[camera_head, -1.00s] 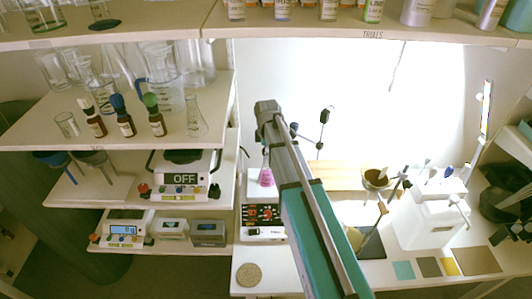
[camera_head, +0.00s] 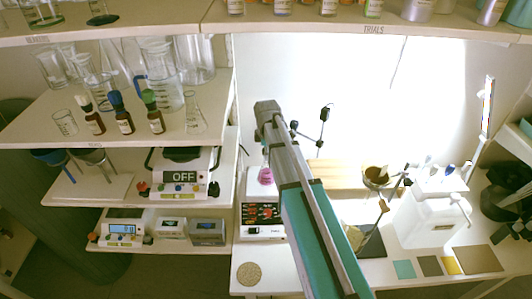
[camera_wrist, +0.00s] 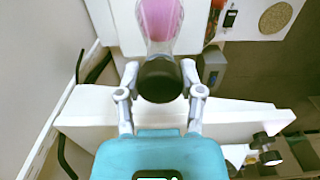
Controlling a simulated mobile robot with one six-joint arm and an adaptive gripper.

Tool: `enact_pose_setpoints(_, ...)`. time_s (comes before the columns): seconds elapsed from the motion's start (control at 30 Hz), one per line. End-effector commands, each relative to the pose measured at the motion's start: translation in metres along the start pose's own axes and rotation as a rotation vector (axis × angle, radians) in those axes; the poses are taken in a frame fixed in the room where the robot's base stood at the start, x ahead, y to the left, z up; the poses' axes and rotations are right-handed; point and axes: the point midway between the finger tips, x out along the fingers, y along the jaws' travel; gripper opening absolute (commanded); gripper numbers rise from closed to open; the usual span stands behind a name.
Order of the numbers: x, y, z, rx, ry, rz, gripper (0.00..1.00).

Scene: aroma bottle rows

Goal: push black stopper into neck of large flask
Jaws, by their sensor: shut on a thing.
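A flask with pink liquid (camera_head: 266,174) stands on a white device with a red-lit panel, left of my arm. It also shows in the wrist view (camera_wrist: 160,18), with its clear neck toward my gripper. The black stopper (camera_wrist: 160,82) is at the neck end, between my fingers. My gripper (camera_wrist: 160,72) is shut on the stopper, one finger on each side. The stopper covers the mouth of the neck, so I cannot tell how deep it sits. In the head view my arm hides the fingertips and the stopper.
The red-lit device (camera_head: 262,214) stands on the bench, with a round cork mat (camera_head: 249,273) in front. Shelves at left hold glassware, dropper bottles (camera_head: 123,116) and a device marked OFF (camera_head: 180,178). A stand with clamps rises behind my arm.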

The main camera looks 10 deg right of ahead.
Motion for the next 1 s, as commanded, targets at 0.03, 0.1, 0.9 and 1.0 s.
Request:
enact_pose_setpoints(0.03, 0.0023, 0.0, -0.0001, 0.0, 0.0, 0.0, 0.15)
enact_pose_setpoints(0.1, 0.0039, 0.0, -0.0001, 0.0, 0.0, 0.0, 0.15)
enact_pose_setpoints(0.9, 0.0082, -0.0001, -0.0003, 0.0, 0.0, 0.0, 0.86)
enact_pose_setpoints(1.0, 0.0082, -0.0001, -0.0003, 0.0, 0.0, 0.0, 0.89)
